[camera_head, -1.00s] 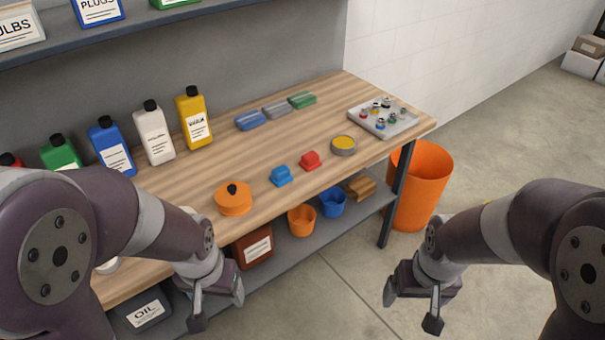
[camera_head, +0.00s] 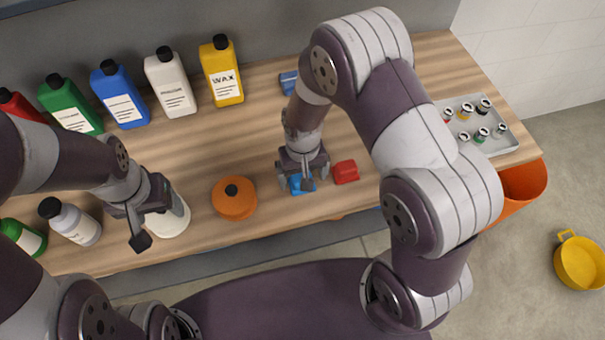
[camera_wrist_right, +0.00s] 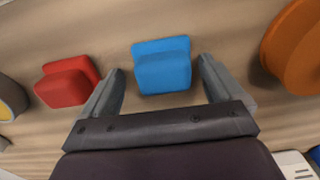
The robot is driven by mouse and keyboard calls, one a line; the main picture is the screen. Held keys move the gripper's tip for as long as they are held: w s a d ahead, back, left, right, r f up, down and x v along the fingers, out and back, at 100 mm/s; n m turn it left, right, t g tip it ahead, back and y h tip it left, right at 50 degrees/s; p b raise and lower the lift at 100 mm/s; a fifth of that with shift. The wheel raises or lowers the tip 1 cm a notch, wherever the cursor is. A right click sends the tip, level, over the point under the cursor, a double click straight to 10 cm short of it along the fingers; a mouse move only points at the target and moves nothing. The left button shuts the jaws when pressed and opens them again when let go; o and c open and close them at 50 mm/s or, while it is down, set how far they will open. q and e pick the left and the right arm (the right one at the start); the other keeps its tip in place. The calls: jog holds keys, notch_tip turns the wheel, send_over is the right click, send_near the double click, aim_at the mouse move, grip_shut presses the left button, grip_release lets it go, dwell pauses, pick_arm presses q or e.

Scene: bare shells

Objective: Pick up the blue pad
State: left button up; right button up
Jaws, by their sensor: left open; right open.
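The blue pad (camera_head: 297,187) lies on the wooden bench, partly hidden under my right gripper (camera_head: 304,182) in the head view. In the right wrist view the blue pad (camera_wrist_right: 162,68) sits between the two fingers of my open right gripper (camera_wrist_right: 161,76), with a gap on either side. The fingers are not closed on it. My left gripper (camera_head: 152,218) is open and empty, over the front left of the bench, in front of a white round container (camera_head: 172,217).
A red pad (camera_head: 345,172) lies just right of the blue one, and an orange lidded pot (camera_head: 234,200) stands to its left. Several bottles, including a yellow one (camera_head: 222,75), line the back. A grey tray (camera_head: 503,146) with small parts is at the right. Another blue piece (camera_head: 288,82) lies behind.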

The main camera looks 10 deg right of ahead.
jog(key=shift+s+a+r, duration=0.2)
jog(key=shift+s+a, duration=0.3)
jog(key=shift+s, duration=0.3)
jog(key=shift+w+d+f, duration=0.25)
jog(key=shift+w+d, duration=0.15)
jog(key=shift+w, duration=0.05)
jog(key=c, duration=1.1)
jog(key=shift+s+a+r, duration=0.1)
jog(key=shift+s+a, duration=0.1)
jog(key=shift+c, duration=0.2)
jog(key=shift+r, duration=0.25)
jog(key=r, duration=0.2)
jog(key=r+b, duration=0.1)
jog(key=shift+d+r, duration=0.2)
jog(key=shift+r, duration=0.15)
pick_arm(q)
jog(key=shift+s+a+f+b, duration=0.15)
jog(key=shift+s+f+b, duration=0.15)
jog(key=shift+f, duration=0.15)
jog(key=shift+s+a+f+b, duration=0.15)
jog(key=shift+s+f+b, duration=0.1)
jog(key=shift+f, duration=0.2)
pick_arm(e)
jog(key=s+d+r, duration=0.6)
jog(key=s+d, duration=0.1)
jog(key=s, duration=0.2)
jog(key=shift+r, duration=0.4)
